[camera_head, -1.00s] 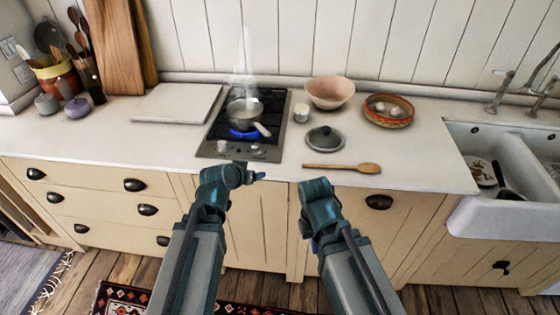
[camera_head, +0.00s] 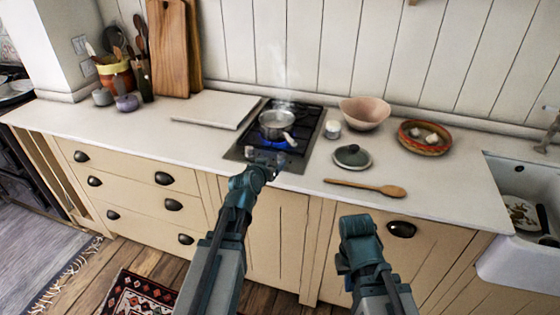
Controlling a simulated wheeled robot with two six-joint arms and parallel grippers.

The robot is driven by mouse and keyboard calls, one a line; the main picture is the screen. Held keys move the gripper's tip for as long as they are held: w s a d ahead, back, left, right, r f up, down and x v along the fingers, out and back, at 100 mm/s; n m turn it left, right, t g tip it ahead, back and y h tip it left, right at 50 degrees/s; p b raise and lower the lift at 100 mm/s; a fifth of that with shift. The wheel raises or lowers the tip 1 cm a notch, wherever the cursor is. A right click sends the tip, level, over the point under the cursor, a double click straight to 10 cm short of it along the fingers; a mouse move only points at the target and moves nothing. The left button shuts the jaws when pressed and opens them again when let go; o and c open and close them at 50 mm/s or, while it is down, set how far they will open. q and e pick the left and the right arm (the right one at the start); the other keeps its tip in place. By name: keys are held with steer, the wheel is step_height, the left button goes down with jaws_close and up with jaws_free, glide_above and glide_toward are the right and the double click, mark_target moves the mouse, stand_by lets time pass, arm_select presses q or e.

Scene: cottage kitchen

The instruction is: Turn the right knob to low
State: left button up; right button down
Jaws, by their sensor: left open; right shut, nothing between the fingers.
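The stove (camera_head: 240,153) is a small dark hob set in the counter, with its knobs on the front strip. The left knob (camera_head: 249,152) shows as a small pale shape. The right knob is mostly hidden by my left gripper (camera_head: 268,163), which is at the front strip with its fingers toward the knob. The fingers are small and dark here, and I cannot tell whether they touch it. My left gripper is open. My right gripper (camera_head: 358,228) is in front of the counter's front edge, away from the stove, shut and empty, its fingertips hidden.
A steaming pot (camera_head: 277,123) sits over a blue flame, its handle toward the front right. A white cup (camera_head: 333,130), a lid (camera_head: 352,157), a wooden spoon (camera_head: 365,187), a pink bowl (camera_head: 364,113) and a basket (camera_head: 424,138) are to the right. A pale board (camera_head: 216,108) lies left.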

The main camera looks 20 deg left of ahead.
mark_target(280, 156)
arm_select(q)
steer(key=b+x, duration=0.2)
steer(key=x, duration=0.6)
steer(key=shift+w+f+b, duration=0.15)
steer(key=shift+w+b, duration=0.15)
steer(key=shift+b, duration=0.05)
jaws_close()
